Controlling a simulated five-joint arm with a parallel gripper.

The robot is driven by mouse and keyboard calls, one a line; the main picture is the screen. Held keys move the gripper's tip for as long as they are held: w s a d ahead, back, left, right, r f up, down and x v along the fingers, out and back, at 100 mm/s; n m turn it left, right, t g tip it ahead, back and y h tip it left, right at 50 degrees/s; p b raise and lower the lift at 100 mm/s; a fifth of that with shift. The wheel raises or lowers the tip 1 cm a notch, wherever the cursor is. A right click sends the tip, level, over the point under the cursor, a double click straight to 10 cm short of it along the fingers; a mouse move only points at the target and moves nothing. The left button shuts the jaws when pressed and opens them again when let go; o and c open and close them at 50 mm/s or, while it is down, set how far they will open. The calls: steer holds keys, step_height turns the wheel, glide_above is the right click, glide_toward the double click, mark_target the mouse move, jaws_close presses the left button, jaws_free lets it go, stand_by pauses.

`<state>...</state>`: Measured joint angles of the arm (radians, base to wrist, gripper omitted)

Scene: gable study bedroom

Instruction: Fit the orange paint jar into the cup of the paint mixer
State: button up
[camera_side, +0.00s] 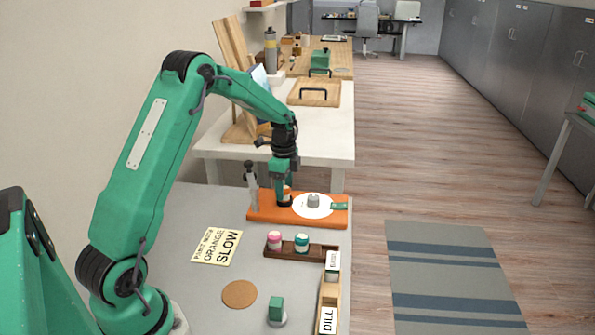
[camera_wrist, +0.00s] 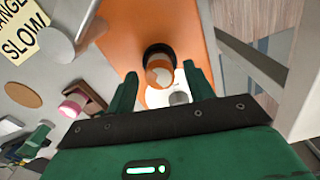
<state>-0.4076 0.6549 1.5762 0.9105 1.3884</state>
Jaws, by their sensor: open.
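The paint mixer (camera_side: 330,221) has an orange base with a white disc (camera_side: 313,206) and a grey knob on top. Its black cup (camera_wrist: 157,50) shows in the wrist view. The orange paint jar (camera_wrist: 159,75), with a pale lid, stands at the cup, its lower end appearing to be inside the black rim; how deep it sits I cannot tell. My gripper (camera_wrist: 161,90) is open, with one finger on each side of the jar and gaps visible. In the side view my gripper (camera_side: 284,190) is right above the cup and mostly hides the jar.
A dark rack (camera_side: 301,250) holds a pink jar (camera_side: 274,239) and a teal jar (camera_side: 301,242). A grey upright part (camera_side: 252,188) stands at the mixer's left end.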

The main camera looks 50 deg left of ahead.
mark_target(285, 189)
step_height(285, 189, up, 11)
stand_by(0.5)
steer(key=shift+d, duration=0.1)
stand_by(0.4)
steer(key=s+d+r+n+t, duration=0.3)
steer(key=s+d+r+n, duration=0.2)
steer(key=s+d+r, duration=0.7)
steer(key=s+d+f+n+t, duration=0.2)
steer(key=s+d+n, duration=0.4)
steer(key=s, duration=0.7)
steer(key=shift+d+f+t, duration=0.3)
steer(key=shift+d+f, duration=0.5)
steer(key=shift+d, duration=0.35)
